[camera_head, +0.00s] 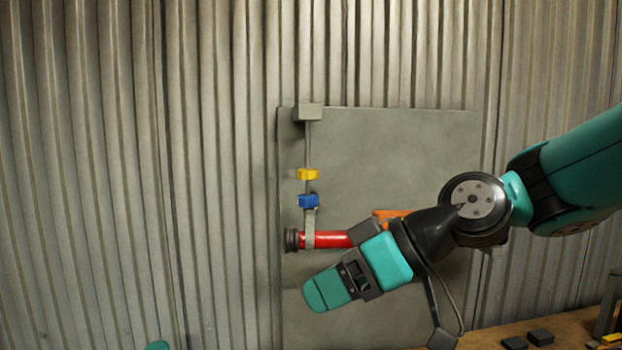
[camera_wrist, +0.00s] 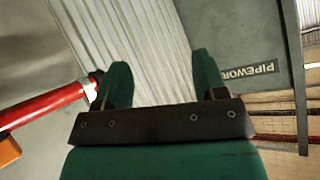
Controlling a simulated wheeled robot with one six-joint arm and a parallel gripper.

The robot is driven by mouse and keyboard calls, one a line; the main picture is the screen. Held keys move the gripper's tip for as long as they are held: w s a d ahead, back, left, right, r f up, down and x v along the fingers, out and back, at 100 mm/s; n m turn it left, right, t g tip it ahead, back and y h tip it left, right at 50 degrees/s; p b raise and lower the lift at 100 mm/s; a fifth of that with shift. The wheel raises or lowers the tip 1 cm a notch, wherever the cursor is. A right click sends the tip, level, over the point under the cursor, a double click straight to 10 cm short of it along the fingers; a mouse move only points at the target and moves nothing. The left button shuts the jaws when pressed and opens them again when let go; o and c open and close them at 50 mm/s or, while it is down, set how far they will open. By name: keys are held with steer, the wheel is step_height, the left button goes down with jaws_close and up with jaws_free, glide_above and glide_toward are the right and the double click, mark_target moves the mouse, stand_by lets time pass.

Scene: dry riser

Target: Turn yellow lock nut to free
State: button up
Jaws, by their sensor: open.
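The yellow lock nut (camera_head: 308,174) sits on a thin vertical rod (camera_head: 308,145) in the head view, just above a blue nut (camera_head: 308,201). Below them a grey hanger strap (camera_head: 309,230) goes around a red pipe (camera_head: 328,240). My gripper (camera_head: 327,290) is below the pipe, well below the yellow nut and apart from it. The wrist view shows my gripper (camera_wrist: 162,78) open, with nothing between its fingers. The red pipe (camera_wrist: 45,110) passes left of the fingers there. The yellow nut does not show in the wrist view.
A grey panel (camera_head: 420,150) stands against the corrugated wall (camera_head: 90,150). The rod hangs from a grey block (camera_head: 308,112). An orange part (camera_head: 388,215) is partly hidden behind my arm. A wooden surface (camera_head: 560,330) with dark blocks lies at lower right. Space left of the rod looks clear.

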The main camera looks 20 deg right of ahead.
steer(key=w+d+r+t+y, duration=0.1)
steer(key=w+d+r+t, duration=0.4)
steer(key=d+r, duration=0.15)
steer(key=m+t, duration=0.1)
steer(key=t, duration=0.3)
glide_toward(301, 173)
steer(key=p+x, duration=0.2)
steer(key=x, duration=0.1)
steer(key=d+p+x, duration=0.1)
steer(key=p+x, duration=0.2)
steer(key=w+p+x, duration=0.1)
steer(key=p+x, duration=0.2)
steer(key=x, duration=0.1)
steer(key=shift+d, duration=0.25)
steer(key=shift+w+a+f+h, duration=0.2)
steer(key=shift+w+a+h, duration=0.15)
steer(key=shift+w, duration=0.3)
steer(key=c, duration=0.9)
